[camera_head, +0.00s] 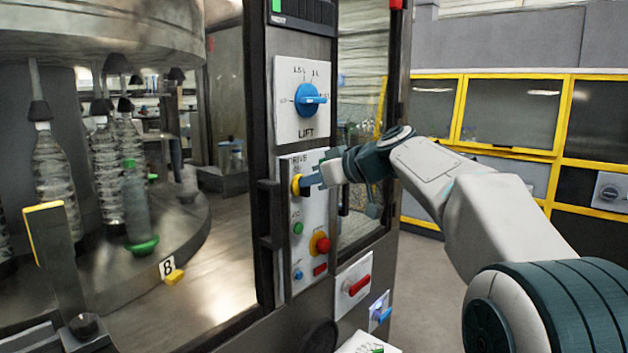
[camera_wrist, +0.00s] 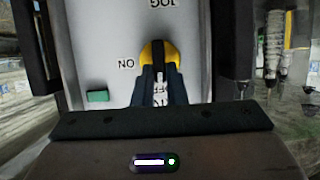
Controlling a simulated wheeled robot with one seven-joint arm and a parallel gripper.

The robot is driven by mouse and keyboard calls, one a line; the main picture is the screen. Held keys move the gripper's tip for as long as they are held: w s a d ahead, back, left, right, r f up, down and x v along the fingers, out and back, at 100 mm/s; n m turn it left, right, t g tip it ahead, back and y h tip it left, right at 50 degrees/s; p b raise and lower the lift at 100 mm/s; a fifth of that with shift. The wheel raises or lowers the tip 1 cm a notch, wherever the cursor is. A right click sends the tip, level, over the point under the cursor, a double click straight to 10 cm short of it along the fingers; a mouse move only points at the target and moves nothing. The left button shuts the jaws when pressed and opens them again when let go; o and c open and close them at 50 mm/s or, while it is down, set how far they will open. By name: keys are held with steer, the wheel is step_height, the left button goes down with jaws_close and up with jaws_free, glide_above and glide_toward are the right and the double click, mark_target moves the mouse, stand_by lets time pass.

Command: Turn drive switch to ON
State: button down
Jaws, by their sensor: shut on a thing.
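The drive switch is a round yellow knob (camera_head: 295,186) under the word DRIVE on the white control panel (camera_head: 310,240). In the wrist view the yellow knob (camera_wrist: 158,49) is at top centre, with the ON label to its left and JOG above, both upside down. My gripper (camera_head: 306,181) reaches in from the right. Its two fingers (camera_wrist: 160,76) are shut on the knob from both sides. The fingers partly cover another label below the knob.
Above is a blue LIFT dial (camera_head: 308,100). Below are a green button (camera_head: 298,228), a red stop button on yellow (camera_head: 321,243) and a red-handled switch (camera_head: 357,285). A dark post stands along the panel's left side. Bottles (camera_head: 137,205) stand on the machine at left.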

steer(key=shift+w+d+f+m+g+y+b, duration=0.1)
steer(key=shift+w+d+f+m+g+y, duration=0.2)
steer(key=shift+m+g+y, duration=1.3)
steer(key=shift+w+d+f+m+t+y+b, duration=0.2)
steer(key=shift+f+m+t+y, duration=0.3)
steer(key=shift+m, duration=2.35)
steer(key=shift+w+d+f+m+g+y+b, duration=0.25)
steer(key=shift+m+g+y, duration=0.75)
steer(key=shift+m, duration=1.25)
steer(key=shift+a, duration=0.1)
steer(key=c, duration=1.5)
jaws_free()
steer(key=shift+o, duration=0.2)
steer(key=shift+t, duration=0.4)
